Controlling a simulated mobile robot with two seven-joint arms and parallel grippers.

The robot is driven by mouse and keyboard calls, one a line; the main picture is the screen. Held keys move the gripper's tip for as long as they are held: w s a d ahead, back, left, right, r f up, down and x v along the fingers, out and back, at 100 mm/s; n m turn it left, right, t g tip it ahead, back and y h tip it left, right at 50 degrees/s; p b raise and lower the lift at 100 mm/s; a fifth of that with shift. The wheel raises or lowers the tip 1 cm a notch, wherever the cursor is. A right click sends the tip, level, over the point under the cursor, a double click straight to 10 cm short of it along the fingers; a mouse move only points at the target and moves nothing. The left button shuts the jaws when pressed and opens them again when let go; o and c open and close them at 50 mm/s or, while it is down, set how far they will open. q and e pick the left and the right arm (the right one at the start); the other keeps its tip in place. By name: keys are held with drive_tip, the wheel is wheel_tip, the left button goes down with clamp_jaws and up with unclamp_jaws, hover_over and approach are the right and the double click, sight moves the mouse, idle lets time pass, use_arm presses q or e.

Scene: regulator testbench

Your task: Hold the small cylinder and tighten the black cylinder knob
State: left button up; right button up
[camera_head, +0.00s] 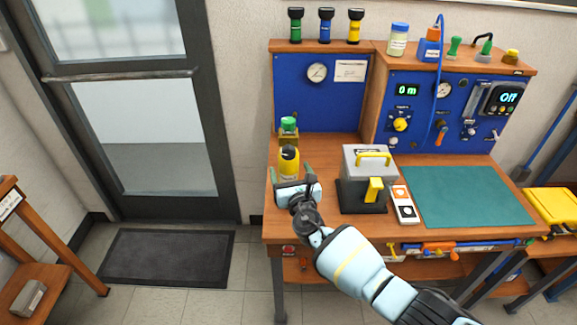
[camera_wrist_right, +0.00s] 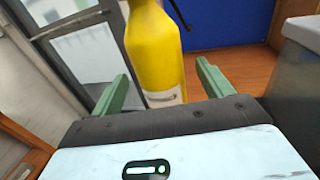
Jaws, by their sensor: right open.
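A small yellow cylinder (camera_head: 289,166) with a dark top (camera_head: 289,149) stands upright near the left edge of the wooden bench. In the right wrist view the yellow cylinder (camera_wrist_right: 153,50) rises ahead of the gripper, its top cut off; a thin black piece (camera_wrist_right: 180,15) shows beside it. My right gripper (camera_head: 290,174) is open, its green fingers to either side of the cylinder in the picture. In the right wrist view the fingers of the gripper (camera_wrist_right: 160,82) are apart with no visible contact. My left gripper is not in view.
A green mat (camera_head: 468,197) covers bench space further right. Blue panels (camera_head: 290,85) rise behind.

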drive_tip(key=shift+x, duration=0.95)
drive_tip(key=shift+w+a, duration=0.15)
drive_tip(key=shift+w, duration=0.3)
drive_tip(key=shift+c, duration=0.5)
